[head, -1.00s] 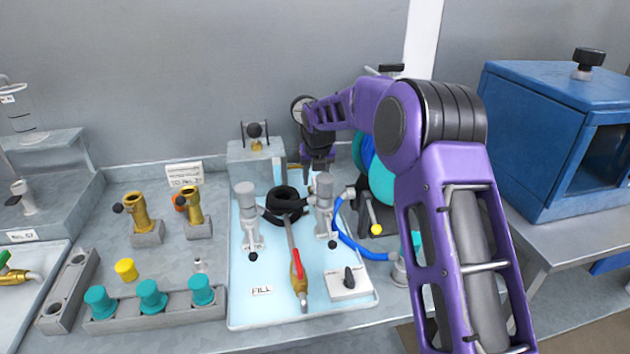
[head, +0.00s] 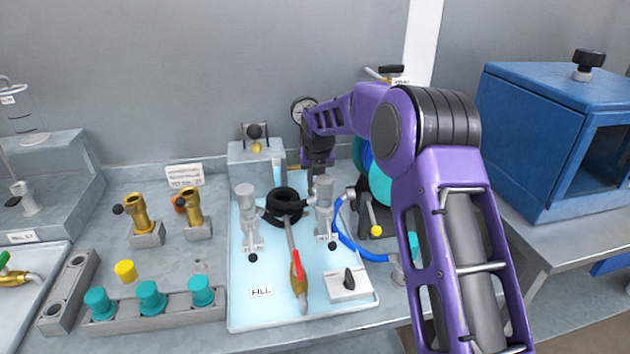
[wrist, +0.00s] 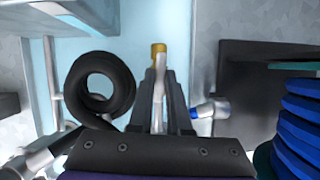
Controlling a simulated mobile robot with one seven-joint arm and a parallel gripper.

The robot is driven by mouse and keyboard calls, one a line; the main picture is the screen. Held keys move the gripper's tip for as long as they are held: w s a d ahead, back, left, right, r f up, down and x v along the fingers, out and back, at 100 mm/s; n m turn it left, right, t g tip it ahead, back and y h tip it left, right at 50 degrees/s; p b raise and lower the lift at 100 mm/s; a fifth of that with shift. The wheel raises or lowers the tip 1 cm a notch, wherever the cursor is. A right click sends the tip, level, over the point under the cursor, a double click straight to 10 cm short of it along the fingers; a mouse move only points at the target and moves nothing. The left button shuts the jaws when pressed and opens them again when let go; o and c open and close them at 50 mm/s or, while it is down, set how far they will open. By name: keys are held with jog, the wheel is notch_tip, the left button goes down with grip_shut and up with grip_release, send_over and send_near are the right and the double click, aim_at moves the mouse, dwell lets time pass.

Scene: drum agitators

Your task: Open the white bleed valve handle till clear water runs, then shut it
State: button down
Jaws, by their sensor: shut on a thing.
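My gripper (wrist: 160,98) is shut on a slim white handle (wrist: 159,88), seen between the dark fingers in the wrist view. A brass-yellow fitting (wrist: 158,49) shows at the handle's far end. In the head view my gripper (head: 314,180) points down at the back of the pale blue tray (head: 262,317), behind the right grey fitting (head: 325,195). The white handle is hidden there by my gripper and that fitting. I cannot make out any running water or its colour.
A coiled black hose (head: 284,203) lies just left of my gripper. A blue hose (head: 350,245) and teal-and-blue discs (head: 376,185) are close on the right.

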jog(key=shift+m, duration=0.4)
jog(key=m+p, duration=0.1)
jog(key=m+h+p, duration=0.1)
jog(key=shift+a+r+m, duration=0.15)
jog(key=shift+m, duration=0.15)
jog(key=m+h+p, duration=0.1)
jog(key=m, duration=0.1)
jog(key=m+h+p, duration=0.1)
jog(key=m, duration=0.1)
jog(key=shift+a+m+g+p, duration=0.1)
jog(key=shift+m+g+p, duration=0.2)
jog(key=shift+p, duration=0.1)
jog(key=m, duration=0.2)
jog(key=m+g+h, duration=0.1)
jog(key=m, duration=0.1)
jog(key=shift+w+a+f+m, duration=0.1)
jog(key=shift+w+f+m, duration=0.1)
jog(key=shift+m, duration=0.1)
jog(key=shift+m+g+h, duration=0.4)
jog(key=shift+m+g, duration=0.1)
jog(key=shift+m, duration=1.1)
jog(key=shift+m+g, duration=0.3)
jog(key=shift+m, duration=0.5)
jog(key=c, duration=0.9)
grip_release()
jog(key=shift+o, duration=0.2)
